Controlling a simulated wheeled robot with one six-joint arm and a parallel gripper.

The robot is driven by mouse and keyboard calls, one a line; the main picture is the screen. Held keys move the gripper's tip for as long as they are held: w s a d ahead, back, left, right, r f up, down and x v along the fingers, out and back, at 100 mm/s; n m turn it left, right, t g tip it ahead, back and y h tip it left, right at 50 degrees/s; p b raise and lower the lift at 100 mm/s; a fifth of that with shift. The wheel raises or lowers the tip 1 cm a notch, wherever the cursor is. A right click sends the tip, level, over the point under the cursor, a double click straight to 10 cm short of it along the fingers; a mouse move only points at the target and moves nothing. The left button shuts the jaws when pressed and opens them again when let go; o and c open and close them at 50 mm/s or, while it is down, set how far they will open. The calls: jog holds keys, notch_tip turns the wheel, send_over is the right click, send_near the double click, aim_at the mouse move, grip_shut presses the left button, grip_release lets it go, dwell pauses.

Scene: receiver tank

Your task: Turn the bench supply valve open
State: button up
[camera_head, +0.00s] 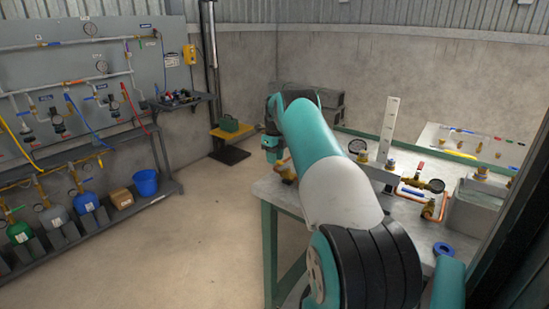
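The workbench (296,195) has a grey top and green legs. No readable label shows which one is the bench supply valve. A copper and brass fitting (288,171) is at the bench's far left edge, partly behind my arm. The end of my arm with my gripper (271,153) points down beside this fitting, just left of it in the picture. The fingertips are too small and hidden to tell whether they are open.
A grey panel (80,75) with gauges, valves and hoses stands at left, above a shelf with cylinders and a blue bucket (145,182). A metal box (474,205) and blue ring (443,249) are on the bench's right. The floor (190,235) between is clear.

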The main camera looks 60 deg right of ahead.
jog(key=shift+o, duration=0.5)
notch_tip(320, 180, up, 18)
jog(key=shift+f+p, duration=0.25)
jog(key=shift+p, duration=0.15)
